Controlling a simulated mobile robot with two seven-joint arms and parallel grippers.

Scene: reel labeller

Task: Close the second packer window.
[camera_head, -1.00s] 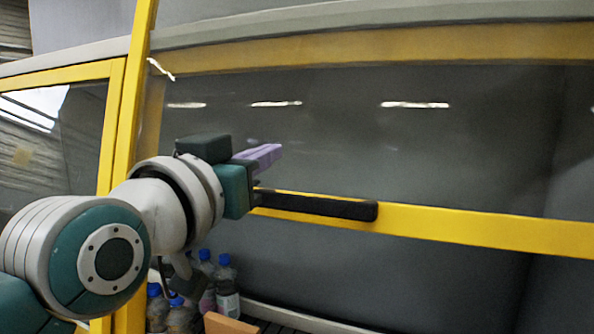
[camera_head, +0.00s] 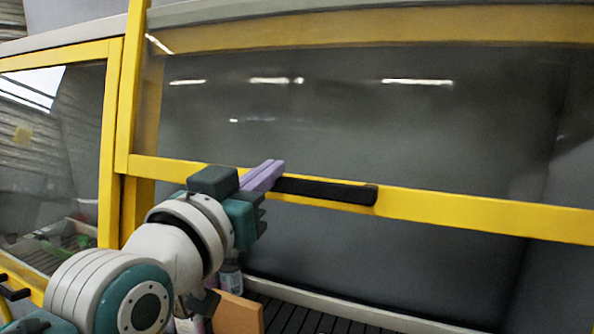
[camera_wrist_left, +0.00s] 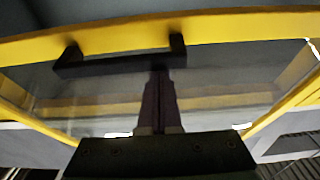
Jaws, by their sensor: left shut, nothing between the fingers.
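The packer window has a yellow lower bar (camera_head: 460,216) and a clear dark pane (camera_head: 340,130). The bar stands raised, with an open gap below it. A black handle (camera_head: 330,191) runs along the bar; it also shows in the left wrist view (camera_wrist_left: 105,66). My left gripper (camera_head: 276,170) is shut and empty, its lilac fingers at the handle's left end in the head view. In the wrist view the fingertips (camera_wrist_left: 158,74) overlap the handle; I cannot tell whether they touch it. My right gripper is not in view.
Another yellow-framed window (camera_head: 60,58) is at the left, with a black handle (camera_head: 14,293) low down. A bottle (camera_head: 230,276) and an orange-brown box (camera_head: 237,314) show below the raised bar, partly behind my arm. Dark slats (camera_head: 320,322) lie inside the opening.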

